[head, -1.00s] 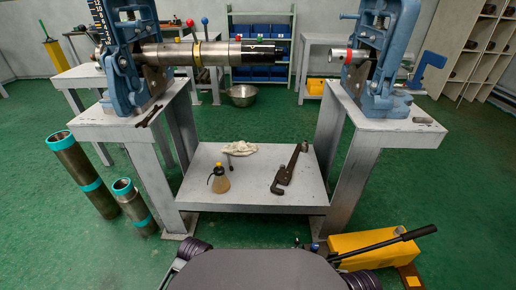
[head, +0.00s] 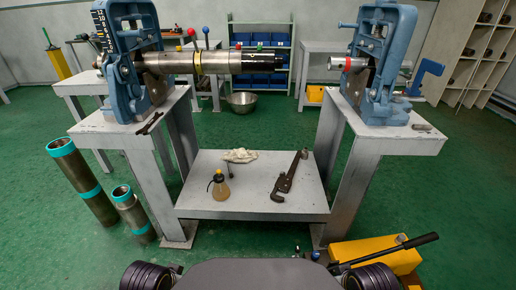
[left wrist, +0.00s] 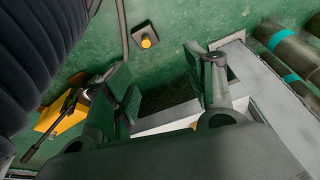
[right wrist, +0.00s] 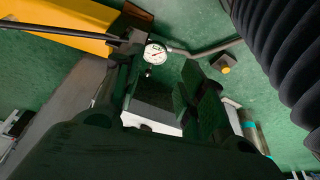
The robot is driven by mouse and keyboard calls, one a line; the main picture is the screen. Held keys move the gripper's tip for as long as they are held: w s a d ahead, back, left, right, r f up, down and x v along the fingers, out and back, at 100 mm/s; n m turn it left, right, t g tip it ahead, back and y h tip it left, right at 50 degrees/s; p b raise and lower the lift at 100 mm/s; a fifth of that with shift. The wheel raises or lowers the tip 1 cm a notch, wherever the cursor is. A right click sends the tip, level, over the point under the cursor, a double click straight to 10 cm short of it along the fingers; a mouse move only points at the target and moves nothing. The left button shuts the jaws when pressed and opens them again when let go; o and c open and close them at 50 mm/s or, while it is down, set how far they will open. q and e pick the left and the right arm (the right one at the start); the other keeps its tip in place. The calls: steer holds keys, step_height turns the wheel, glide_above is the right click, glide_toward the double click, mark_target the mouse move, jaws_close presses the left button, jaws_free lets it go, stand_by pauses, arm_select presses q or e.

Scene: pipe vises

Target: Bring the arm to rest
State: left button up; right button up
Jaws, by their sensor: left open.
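My left gripper (left wrist: 165,85) shows in the left wrist view with its two dark fingers spread apart and nothing between them. My right gripper (right wrist: 158,90) shows in the right wrist view, its fingers also apart and empty, with a smaller gap. Neither gripper shows in the head view. There, only dark ribbed parts of my left arm (head: 150,276) and right arm (head: 372,278) show low at the bottom edge, either side of my body. Both arms are clear of the benches in the head view.
Blue vises (head: 130,65) (head: 383,60) stand on two grey benches. A steel pipe (head: 215,62) extends from the left one. A low shelf (head: 250,208) holds a bottle (head: 220,187), a rag (head: 240,155) and a wrench (head: 288,178). A yellow pump (head: 375,252) and pipes (head: 82,182) stand on the floor.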

arm_select(q)
steer(key=shift+s+a+r+p, duration=0.15)
steer(key=shift+a+r+p, duration=0.1)
steer(key=shift+p, duration=0.15)
arm_select(e)
steer(key=shift+d+r, duration=0.1)
arm_select(q)
steer(key=shift+w+d+f+p, duration=0.1)
steer(key=shift+w+f+p, duration=0.25)
steer(key=shift+p, duration=0.7)
arm_select(e)
steer(key=shift+w+f, duration=0.3)
steer(key=shift+w, duration=0.05)
